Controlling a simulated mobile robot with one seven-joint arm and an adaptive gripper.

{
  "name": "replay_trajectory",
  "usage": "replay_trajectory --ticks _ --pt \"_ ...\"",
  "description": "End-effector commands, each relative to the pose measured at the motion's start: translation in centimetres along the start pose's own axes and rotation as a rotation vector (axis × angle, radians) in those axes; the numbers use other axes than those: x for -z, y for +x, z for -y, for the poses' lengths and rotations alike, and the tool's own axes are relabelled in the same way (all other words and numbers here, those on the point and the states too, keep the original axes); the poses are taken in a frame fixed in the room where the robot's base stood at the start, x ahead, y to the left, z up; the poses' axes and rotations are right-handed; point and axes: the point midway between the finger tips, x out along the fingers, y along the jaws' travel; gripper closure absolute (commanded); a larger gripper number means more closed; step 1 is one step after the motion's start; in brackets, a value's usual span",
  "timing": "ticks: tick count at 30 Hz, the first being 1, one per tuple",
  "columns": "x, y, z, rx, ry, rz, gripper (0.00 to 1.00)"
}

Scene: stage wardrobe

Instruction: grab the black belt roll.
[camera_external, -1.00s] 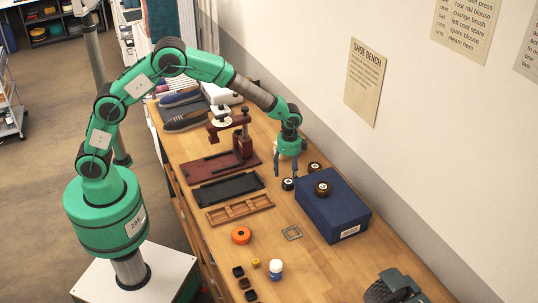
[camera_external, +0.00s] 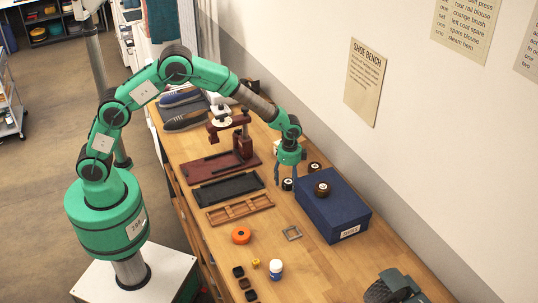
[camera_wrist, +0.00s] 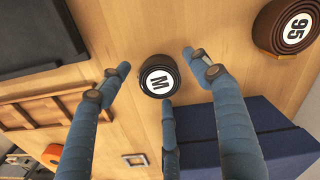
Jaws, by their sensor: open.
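The black belt roll (camera_external: 287,184) lies on the bench beside the blue box, with a white disc on top. In the wrist view the black belt roll (camera_wrist: 158,77) shows its letter M. My gripper (camera_external: 286,182) points down over it. In the wrist view the three fingers of my gripper (camera_wrist: 157,72) are spread apart around the roll, with gaps between tips and roll. Whether any finger touches it I cannot tell. A brown roll marked 95 (camera_wrist: 285,25) lies on the bench beyond; it also shows in the external view (camera_external: 314,167).
A wooden divided tray (camera_external: 240,209), a black tray (camera_external: 228,188) and a dark red press (camera_external: 238,150) are to the left. A metal square frame (camera_external: 292,233) lies in front.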

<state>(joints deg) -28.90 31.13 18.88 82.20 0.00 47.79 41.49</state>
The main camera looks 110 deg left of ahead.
Motion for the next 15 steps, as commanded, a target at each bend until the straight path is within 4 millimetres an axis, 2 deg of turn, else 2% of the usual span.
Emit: replay_trajectory --ticks 5,12,15 --pt "0.00 0.00 0.00 0.000 0.000 0.000 0.36" --pt "0.00 0.00 0.00 0.000 0.000 0.000 0.84" --pt "0.01 -0.02 0.01 0.000 0.000 0.000 0.87"
